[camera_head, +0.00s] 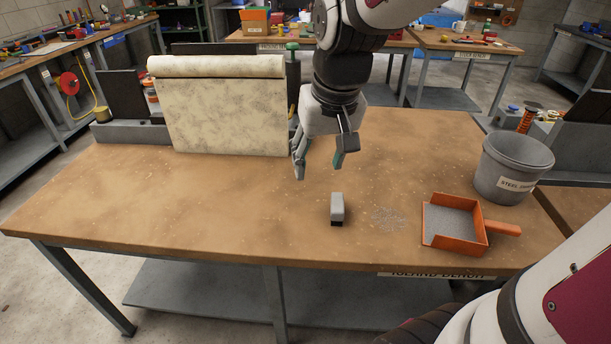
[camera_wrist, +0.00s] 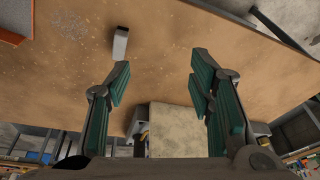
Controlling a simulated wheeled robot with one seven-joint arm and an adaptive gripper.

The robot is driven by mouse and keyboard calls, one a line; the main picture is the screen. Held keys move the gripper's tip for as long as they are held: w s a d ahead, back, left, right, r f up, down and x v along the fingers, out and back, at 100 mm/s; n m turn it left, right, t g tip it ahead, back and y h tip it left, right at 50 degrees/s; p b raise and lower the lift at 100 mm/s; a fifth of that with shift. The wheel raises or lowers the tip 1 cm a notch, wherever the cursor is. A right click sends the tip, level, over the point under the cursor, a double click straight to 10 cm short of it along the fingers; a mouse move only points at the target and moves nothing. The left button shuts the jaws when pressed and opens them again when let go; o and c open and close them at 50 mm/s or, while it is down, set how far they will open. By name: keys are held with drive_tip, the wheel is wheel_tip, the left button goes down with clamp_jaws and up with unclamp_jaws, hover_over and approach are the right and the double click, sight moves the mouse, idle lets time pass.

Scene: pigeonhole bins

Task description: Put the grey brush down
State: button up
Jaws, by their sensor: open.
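The grey brush (camera_head: 337,206) is a small light grey block with a dark lower edge. It rests on the wooden bench top (camera_head: 240,215), near the front and right of the middle. It also shows in the wrist view (camera_wrist: 121,43), beyond the left finger. My gripper (camera_head: 320,168) is open and empty above the bench, behind and slightly left of the brush. Its green-padded fingers (camera_wrist: 158,82) are spread wide in the wrist view and apart from the brush.
Right of the brush lie a patch of grey filings (camera_head: 388,218), an orange dustpan (camera_head: 484,232) with grey filings in it, and a grey bucket (camera_head: 513,165). A speckled cream sheet on a roll (camera_head: 225,110) hangs at the back left. The bench's left side is clear.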

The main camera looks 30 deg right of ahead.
drive_tip(key=s+a+r+n+t, duration=0.1)
drive_tip(key=s+a+r, duration=0.1)
drive_tip(key=s, duration=0.4)
drive_tip(key=s+a+r+n, duration=0.1)
drive_tip(key=s+a+n, duration=0.1)
drive_tip(key=s+a, duration=0.2)
drive_tip(key=shift+s+r+t, duration=0.35)
drive_tip(key=shift+s+t, duration=0.05)
drive_tip(key=shift+s, duration=0.75)
